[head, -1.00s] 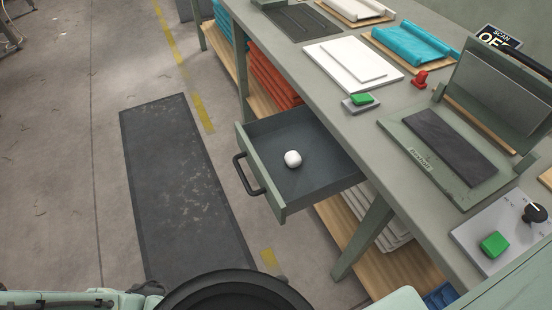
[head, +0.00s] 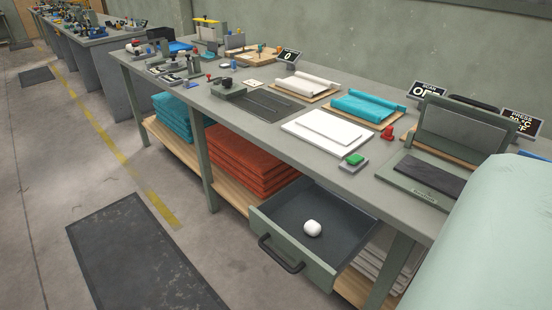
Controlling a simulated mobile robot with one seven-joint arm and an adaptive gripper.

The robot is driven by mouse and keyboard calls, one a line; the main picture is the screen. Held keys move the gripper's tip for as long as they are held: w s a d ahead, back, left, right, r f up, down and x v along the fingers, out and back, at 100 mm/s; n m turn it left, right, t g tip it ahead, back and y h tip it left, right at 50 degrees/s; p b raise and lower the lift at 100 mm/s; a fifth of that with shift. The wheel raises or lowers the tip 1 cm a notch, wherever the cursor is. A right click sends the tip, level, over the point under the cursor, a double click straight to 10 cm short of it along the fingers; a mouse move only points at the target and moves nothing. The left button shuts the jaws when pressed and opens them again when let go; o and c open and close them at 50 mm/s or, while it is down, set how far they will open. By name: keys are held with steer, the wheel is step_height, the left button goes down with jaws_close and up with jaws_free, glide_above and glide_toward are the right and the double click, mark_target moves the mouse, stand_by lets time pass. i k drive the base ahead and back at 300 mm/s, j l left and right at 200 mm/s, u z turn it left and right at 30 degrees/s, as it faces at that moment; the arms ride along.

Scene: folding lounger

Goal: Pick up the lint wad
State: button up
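The lint wad (head: 312,228) is a small white rounded lump. It lies on the dark floor of an open drawer (head: 292,249) that is pulled out from under the workbench. The drawer has a grey-green front and a black bar handle (head: 281,254). Nothing covers the wad. My gripper is not in view; only a large pale green part of my own body shows at the right edge.
The workbench top (head: 243,121) carries white boards (head: 325,135), a teal cloth roll (head: 366,107), a green button (head: 355,159) and a press (head: 437,165). Folded orange cloths (head: 247,160) lie on the shelf below. A dark mat (head: 143,262) covers open floor at left.

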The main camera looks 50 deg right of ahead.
mark_target(312, 229)
steer(key=i+j, duration=0.2)
steer(key=i, duration=0.2)
steer(key=i+j, duration=0.25)
steer(key=i, duration=0.15)
steer(key=i+j, duration=0.2)
steer(key=i, duration=0.2)
steer(key=i+z, duration=0.4)
steer(key=i+j+z, duration=0.1)
steer(key=i+z, duration=0.25)
steer(key=i+j+z, duration=0.15)
steer(key=z, duration=0.25)
steer(key=i+j+z, duration=0.1)
steer(key=z, duration=0.35)
steer(key=i+j+z, duration=0.25)
steer(key=z, duration=0.2)
steer(key=i+j+z, duration=0.2)
steer(key=z, duration=0.25)
steer(key=i+j+z, duration=0.1)
steer(key=j+z, duration=0.25)
steer(key=i+j+z, duration=0.1)
steer(key=j+z, duration=0.6)
steer(key=i+j+z, duration=0.1)
steer(key=j+z, duration=0.15)
steer(key=j, duration=0.05)
